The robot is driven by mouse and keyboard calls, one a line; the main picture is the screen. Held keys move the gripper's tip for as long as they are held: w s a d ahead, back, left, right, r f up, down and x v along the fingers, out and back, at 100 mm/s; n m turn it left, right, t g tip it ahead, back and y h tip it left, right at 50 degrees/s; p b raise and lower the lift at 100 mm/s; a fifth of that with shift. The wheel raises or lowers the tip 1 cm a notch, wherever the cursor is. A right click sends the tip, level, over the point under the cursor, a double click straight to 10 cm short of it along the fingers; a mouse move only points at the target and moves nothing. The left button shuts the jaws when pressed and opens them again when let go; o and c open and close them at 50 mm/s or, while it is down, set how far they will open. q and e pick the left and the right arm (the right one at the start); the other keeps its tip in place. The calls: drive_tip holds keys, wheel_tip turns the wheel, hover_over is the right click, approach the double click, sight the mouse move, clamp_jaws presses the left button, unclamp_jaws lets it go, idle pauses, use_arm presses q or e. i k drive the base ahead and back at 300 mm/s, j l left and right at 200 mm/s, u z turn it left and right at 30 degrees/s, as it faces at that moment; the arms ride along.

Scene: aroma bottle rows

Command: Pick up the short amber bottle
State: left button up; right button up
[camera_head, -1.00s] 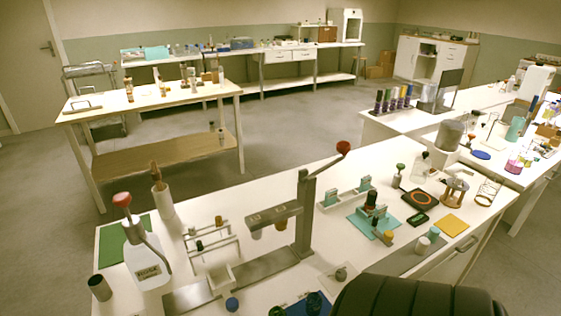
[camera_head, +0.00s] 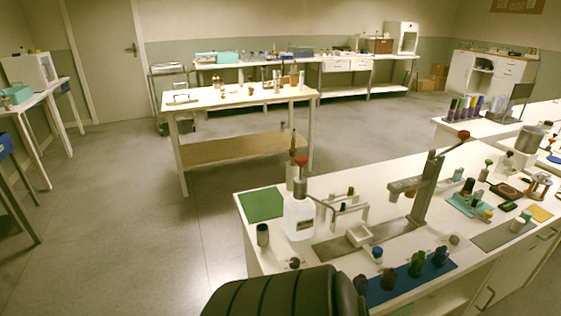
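I cannot single out the short amber bottle for sure. Several small bottles stand in a row on a blue mat (camera_head: 404,287) at the front of the near bench; one of them, a dark brownish bottle (camera_head: 388,279), is too dim to tell its colour. Several small containers, some brownish, also stand on the middle table (camera_head: 225,98); a brownish one (camera_head: 293,79) is near its right end, too small to identify. Neither of my grippers is in view.
The near white bench (camera_head: 330,206) holds a white jug (camera_head: 299,217), a green mat (camera_head: 261,204), a grey press stand (camera_head: 427,190) and a dark cylinder (camera_head: 263,235). Open floor (camera_head: 125,220) lies left of the bench and around the middle table.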

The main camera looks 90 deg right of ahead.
sight(465, 194)
drive_tip(key=i+l+z, duration=0.65)
drive_tip(key=i+l, duration=0.15)
drive_tip(key=i+l+z, duration=0.35)
drive_tip(key=i, duration=0.2)
drive_tip(key=i+l+z, duration=0.3)
drive_tip(key=z, duration=0.15)
drive_tip(key=i+l+z, duration=0.25)
drive_tip(key=z, duration=0.15)
drive_tip(key=i+z, duration=0.85)
drive_tip(key=i+j+z, duration=0.2)
drive_tip(key=i+z, duration=0.25)
